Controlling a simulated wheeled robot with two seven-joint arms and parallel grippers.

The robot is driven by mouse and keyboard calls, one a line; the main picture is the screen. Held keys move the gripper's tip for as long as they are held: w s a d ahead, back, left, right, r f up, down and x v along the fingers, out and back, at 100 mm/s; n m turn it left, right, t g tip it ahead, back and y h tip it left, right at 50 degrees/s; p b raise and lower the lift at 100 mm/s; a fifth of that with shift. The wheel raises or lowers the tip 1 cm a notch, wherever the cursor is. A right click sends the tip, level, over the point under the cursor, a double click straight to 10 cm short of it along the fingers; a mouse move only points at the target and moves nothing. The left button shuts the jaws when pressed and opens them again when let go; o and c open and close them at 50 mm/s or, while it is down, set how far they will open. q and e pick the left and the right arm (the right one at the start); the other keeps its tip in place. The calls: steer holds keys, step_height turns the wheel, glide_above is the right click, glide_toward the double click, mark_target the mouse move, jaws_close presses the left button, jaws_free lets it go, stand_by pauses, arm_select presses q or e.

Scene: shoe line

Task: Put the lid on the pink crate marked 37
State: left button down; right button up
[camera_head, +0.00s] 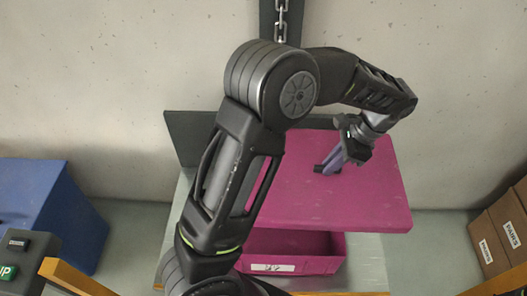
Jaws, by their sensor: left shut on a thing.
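The pink crate (318,247) stands on a grey surface below the middle of the view. Its front wall carries a white label (267,267) too small to read surely. A flat pink lid (345,200) is above the crate, shifted to the right and covering much of its top. My left gripper (331,167) points down at the lid's upper part and is shut on the lid, apparently at a small dark grip. My left arm hides the lid's left part and the crate's left side. Whether the lid touches the crate cannot be told. My right gripper is not in view.
A dark grey panel (188,135) stands behind the lid, with a chain (281,18) above. A blue bin (45,205) is at left, near a control box with a green button (8,272). Brown cartons (488,243) stand at right. Orange rails run along the lower edge.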

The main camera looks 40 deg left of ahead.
mark_target(280, 180)
arm_select(q)
steer(key=shift+w+a+r, duration=0.1)
steer(key=shift+w+a, duration=0.05)
steer(key=shift+a, duration=0.2)
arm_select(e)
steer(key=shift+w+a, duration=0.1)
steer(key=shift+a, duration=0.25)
arm_select(q)
steer(key=shift+d, duration=0.1)
